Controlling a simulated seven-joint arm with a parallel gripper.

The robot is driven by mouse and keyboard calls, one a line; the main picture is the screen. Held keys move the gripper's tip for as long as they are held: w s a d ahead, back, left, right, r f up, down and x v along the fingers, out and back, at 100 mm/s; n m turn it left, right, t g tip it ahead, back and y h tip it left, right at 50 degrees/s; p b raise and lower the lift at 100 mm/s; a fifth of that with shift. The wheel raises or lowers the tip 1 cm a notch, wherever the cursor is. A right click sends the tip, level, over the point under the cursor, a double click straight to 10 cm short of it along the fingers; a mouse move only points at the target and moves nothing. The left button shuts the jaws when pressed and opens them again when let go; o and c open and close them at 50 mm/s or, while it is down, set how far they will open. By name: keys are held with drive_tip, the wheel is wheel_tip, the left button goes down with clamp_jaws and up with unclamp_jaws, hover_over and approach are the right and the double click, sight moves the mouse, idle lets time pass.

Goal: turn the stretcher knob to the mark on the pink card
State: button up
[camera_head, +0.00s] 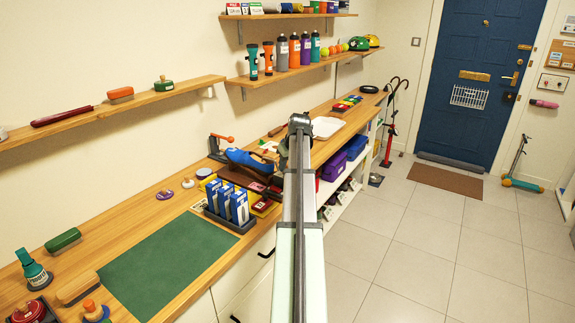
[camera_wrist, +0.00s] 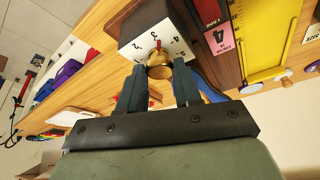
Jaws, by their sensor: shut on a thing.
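In the wrist view, a brass knob (camera_wrist: 159,70) stands out from a white dial face (camera_wrist: 136,48) on a dark block. Black numerals ring the knob, and a small red pointer (camera_wrist: 158,43) lies at its upper side. I cannot tell which numeral it points at. My gripper (camera_wrist: 159,78) is shut on the knob, one finger on each side. In the head view my arm hides the knob and dial; a blue shoe (camera_head: 250,160) shows left of my arm.
A yellow ruler-like gauge (camera_wrist: 262,40) lies right of the card in the wrist view. In the head view, a rack of blue-and-white boxes (camera_head: 231,204) and a green mat (camera_head: 172,262) are on the bench. A white tray (camera_head: 327,127) lies beyond my gripper.

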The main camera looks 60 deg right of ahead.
drive_tip(key=m, duration=0.1)
drive_tip(key=m+h, duration=0.1)
drive_tip(key=m, duration=0.1)
drive_tip(key=shift+w+a+m+g, duration=0.1)
drive_tip(key=shift+a+m+g, duration=0.05)
drive_tip(key=shift+m+g, duration=0.15)
drive_tip(key=shift+w+m+g+h, duration=0.1)
drive_tip(key=shift+m+g+h, duration=0.55)
drive_tip(key=shift+m, duration=1.35)
drive_tip(key=o, duration=1)
drive_tip(key=shift+o, duration=0.2)
drive_tip(key=shift+a+r, duration=0.1)
drive_tip(key=v, duration=1.3)
drive_tip(key=shift+r, duration=0.3)
drive_tip(key=shift+a, duration=0.1)
